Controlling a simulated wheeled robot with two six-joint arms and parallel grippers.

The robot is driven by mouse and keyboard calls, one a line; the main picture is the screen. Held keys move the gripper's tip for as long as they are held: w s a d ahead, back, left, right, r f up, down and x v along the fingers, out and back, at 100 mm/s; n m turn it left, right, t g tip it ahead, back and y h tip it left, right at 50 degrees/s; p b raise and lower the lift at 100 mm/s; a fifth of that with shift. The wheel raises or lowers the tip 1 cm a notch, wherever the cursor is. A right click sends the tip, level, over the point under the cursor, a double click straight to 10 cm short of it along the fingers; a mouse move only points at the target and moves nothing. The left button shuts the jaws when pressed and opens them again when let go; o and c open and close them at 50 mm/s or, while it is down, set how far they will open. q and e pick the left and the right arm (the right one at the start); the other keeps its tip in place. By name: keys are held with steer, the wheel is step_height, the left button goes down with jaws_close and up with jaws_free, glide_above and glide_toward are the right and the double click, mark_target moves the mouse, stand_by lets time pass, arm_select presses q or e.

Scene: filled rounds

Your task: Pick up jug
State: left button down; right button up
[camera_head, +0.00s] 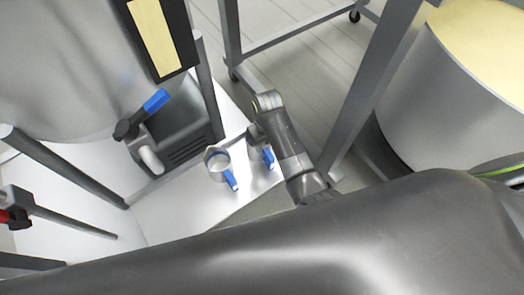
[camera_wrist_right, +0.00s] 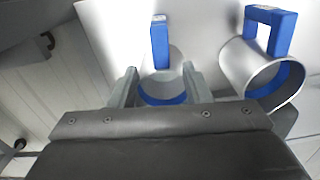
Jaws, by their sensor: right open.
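Two metallic jugs with blue handles are on the white surface. One jug (camera_head: 217,166) stands in the open in the head view, with its blue handle toward the lower right. It is also at the right of the right wrist view (camera_wrist_right: 250,75), outside my fingers. My right gripper (camera_head: 256,134) is at the other jug, which it mostly hides in the head view; its blue handle (camera_head: 268,158) shows. In the right wrist view, my right gripper (camera_wrist_right: 160,85) is open, with its fingers on either side of that jug (camera_wrist_right: 175,68). I cannot tell whether they touch it. My left gripper is not in view.
A large metal tank (camera_head: 60,70) with a blue-handled valve (camera_head: 155,101) and a white spout (camera_head: 150,160) stands left of the jugs. A dark box (camera_head: 185,125) and metal legs are beside it. A second big drum (camera_head: 455,85) is at the right.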

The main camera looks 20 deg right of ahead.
mark_target(267, 150)
steer(key=f, duration=0.1)
steer(key=f+b, duration=0.1)
steer(key=f, duration=0.3)
steer(key=shift+s+f, duration=0.15)
steer(key=shift+s, duration=0.25)
jaws_close()
